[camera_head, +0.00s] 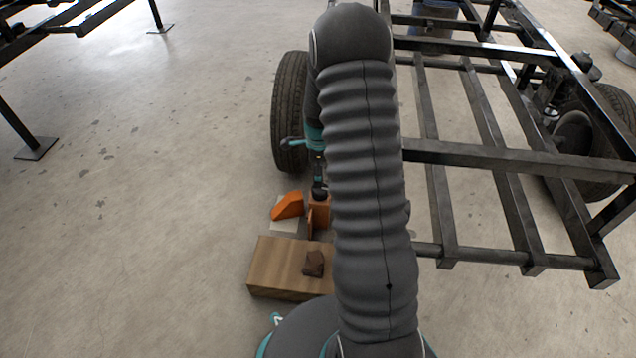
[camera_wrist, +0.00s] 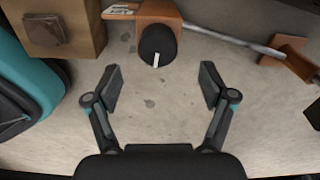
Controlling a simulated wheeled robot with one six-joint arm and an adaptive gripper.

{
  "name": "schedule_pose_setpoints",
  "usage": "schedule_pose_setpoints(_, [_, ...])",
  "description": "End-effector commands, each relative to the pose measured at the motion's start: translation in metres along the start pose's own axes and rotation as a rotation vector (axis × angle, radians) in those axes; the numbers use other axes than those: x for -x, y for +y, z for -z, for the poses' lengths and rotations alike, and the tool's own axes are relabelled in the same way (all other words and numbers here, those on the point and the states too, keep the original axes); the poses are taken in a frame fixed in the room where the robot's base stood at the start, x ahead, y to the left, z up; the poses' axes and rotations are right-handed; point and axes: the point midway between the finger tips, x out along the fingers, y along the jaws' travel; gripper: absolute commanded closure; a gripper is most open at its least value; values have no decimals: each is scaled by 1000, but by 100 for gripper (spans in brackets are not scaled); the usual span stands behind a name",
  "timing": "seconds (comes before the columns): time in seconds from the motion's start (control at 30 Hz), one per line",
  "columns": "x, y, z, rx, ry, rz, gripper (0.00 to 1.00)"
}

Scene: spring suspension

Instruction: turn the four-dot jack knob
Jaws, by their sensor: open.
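A round black knob (camera_wrist: 157,45) with a white pointer line shows in the wrist view, on the front of an orange-brown block (camera_wrist: 150,10). I can make out no dots on it, so I cannot tell whether it is the four-dot jack knob. My gripper (camera_wrist: 161,80) is open and empty, its two fingers spread wide. The knob lies beyond the fingertips, roughly centred between them and apart from both. In the head view the orange-brown block (camera_head: 320,212) shows beside my arm, which hides much of the area.
A grey rod (camera_wrist: 225,40) runs right from the block to a brown bracket (camera_wrist: 290,62). A wooden block (camera_head: 275,268) bearing a small brown piece (camera_head: 313,263) stands close by, as does an orange wedge (camera_head: 288,206). A tyre (camera_head: 288,105) and dark frame (camera_head: 500,155) stand behind. Floor at left is clear.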

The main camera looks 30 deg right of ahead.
Motion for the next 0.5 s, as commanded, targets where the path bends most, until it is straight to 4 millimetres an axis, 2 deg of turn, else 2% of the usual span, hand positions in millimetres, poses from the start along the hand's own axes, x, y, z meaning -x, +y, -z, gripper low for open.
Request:
schedule_pose_setpoints(0.03, [10,-1,0,0,-1,3,18])
schedule_pose_setpoints(0.2, [30,-1,-1,1,-1,2,18])
schedule_pose_setpoints(0.5, [40,0,-1,1,0,1,18])
